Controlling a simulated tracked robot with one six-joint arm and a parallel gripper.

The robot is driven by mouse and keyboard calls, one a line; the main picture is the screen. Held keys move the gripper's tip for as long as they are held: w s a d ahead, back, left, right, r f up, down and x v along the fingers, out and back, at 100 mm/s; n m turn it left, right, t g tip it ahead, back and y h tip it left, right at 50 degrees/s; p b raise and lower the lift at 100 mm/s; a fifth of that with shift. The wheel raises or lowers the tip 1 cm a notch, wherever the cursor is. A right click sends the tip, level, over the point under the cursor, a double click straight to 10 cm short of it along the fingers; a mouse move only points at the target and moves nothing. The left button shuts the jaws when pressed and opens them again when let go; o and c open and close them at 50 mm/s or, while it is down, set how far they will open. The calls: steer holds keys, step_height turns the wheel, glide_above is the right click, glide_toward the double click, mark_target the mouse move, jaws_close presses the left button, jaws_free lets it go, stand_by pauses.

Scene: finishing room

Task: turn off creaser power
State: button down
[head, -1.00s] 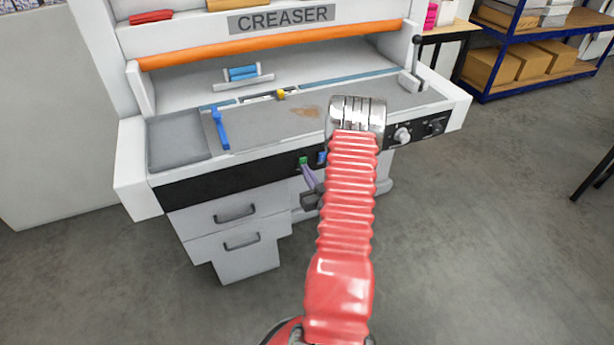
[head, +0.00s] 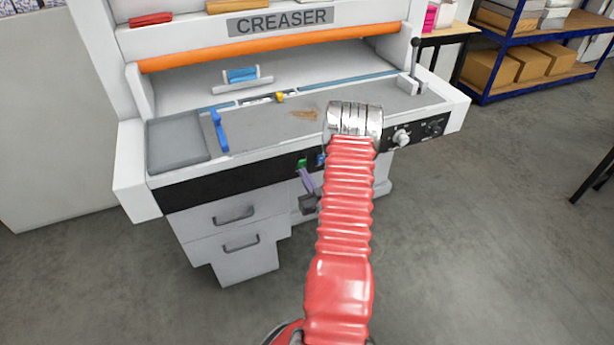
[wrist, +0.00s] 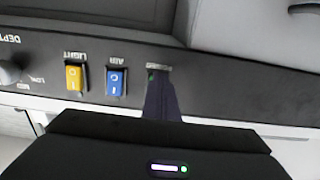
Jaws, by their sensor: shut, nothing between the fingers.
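The creaser (head: 282,20) is a large white machine with a black front control strip. A small green switch (head: 302,162) on that strip shows just above my gripper's tip. In the wrist view, where labels appear upside down, the green switch (wrist: 151,76) is mostly hidden behind my gripper (wrist: 159,80), under a label too small to read. My gripper (head: 303,174) is shut and empty, its narrow purple-dark tip pointing at the switch. I cannot tell whether it touches. A blue AIR switch (wrist: 115,81) and a yellow LIGHT switch (wrist: 75,78) stand beside it.
A DEPTH knob (wrist: 9,72) lies beyond the yellow switch. White drawers (head: 228,230) are below the strip. Blue shelving with boxes (head: 528,64) stands at the right.

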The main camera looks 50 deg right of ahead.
steer(key=f+v, duration=0.2)
steer(key=v, duration=1.1)
steer(key=shift+s, duration=0.4)
steer(key=shift+f, duration=0.1)
steer(key=s+a+f+m+g+y, duration=0.1)
steer(key=s+a+f+g+y, duration=0.15)
steer(key=f+g, duration=0.35)
steer(key=s+a+f+g+y, duration=0.15)
steer(key=s+f+g, duration=0.25)
steer(key=f, duration=0.4)
steer(key=w+a+r+g+y, duration=0.1)
steer(key=a+r+g, duration=0.1)
steer(key=a+r, duration=0.35)
steer(key=a+r+g+y, duration=0.1)
steer(key=a+r+g, duration=0.15)
steer(key=r, duration=0.65)
steer(key=w+a+r+g+y, duration=0.1)
steer(key=a+r+y, duration=0.1)
steer(key=a+r, duration=0.45)
steer(key=w+a+r+n+t+y, duration=0.1)
steer(key=a+r+n+t, duration=0.4)
steer(key=a+r, duration=1.9)
steer(key=shift+r+n, duration=0.8)
steer(key=shift+n, duration=0.2)
